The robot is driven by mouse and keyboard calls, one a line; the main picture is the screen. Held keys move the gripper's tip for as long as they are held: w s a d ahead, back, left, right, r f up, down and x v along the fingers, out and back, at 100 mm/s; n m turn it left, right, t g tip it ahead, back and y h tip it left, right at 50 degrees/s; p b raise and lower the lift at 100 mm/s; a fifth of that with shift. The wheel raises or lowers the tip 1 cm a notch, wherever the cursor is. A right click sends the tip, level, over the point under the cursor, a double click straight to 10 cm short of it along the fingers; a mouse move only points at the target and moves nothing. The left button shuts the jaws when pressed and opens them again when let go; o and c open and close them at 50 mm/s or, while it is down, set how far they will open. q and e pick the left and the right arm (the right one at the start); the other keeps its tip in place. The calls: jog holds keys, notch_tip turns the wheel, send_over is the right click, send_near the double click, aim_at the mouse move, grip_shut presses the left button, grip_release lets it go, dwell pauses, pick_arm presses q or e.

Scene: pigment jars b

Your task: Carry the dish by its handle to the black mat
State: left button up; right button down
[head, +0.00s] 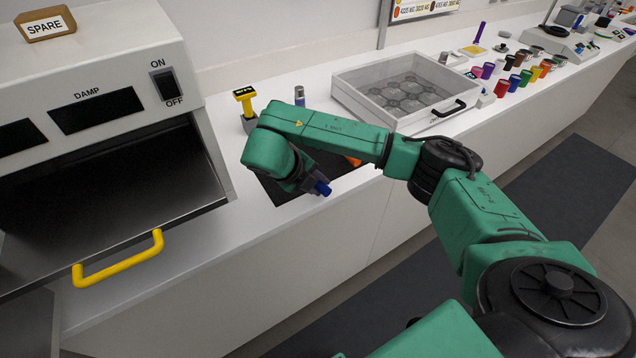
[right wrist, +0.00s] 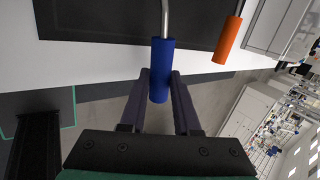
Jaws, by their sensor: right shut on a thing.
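My right gripper (head: 312,184) is shut on a blue handle (head: 322,188) near the counter's front edge. In the right wrist view the two fingers (right wrist: 160,74) close on either side of this blue handle (right wrist: 160,62). A thin metal rod (right wrist: 165,18) runs from the handle over the black mat (right wrist: 90,20). The dish body is not visible; the rod leaves the wrist picture at the top, and my arm covers that area in the head view. The black mat (head: 276,193) lies on the white counter under my right wrist. My left gripper is not in view.
An orange handle (right wrist: 228,40) lies by the mat's right side. An oven with a yellow handle (head: 120,262) stands open at left. A yellow-topped stamp (head: 246,100) and small bottle (head: 299,96) stand behind. A clear-topped drawer box (head: 385,117) and several colored jars (head: 514,82) are right.

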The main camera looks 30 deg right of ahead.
dwell(0.3)
jog(key=shift+f, duration=0.25)
jog(key=c, duration=0.6)
grip_release()
jog(key=shift+s, duration=0.1)
jog(key=shift+o, duration=0.2)
jog(key=shift+r+p, duration=1.75)
jog(key=shift+r, duration=1.35)
jog(key=shift+f, duration=0.1)
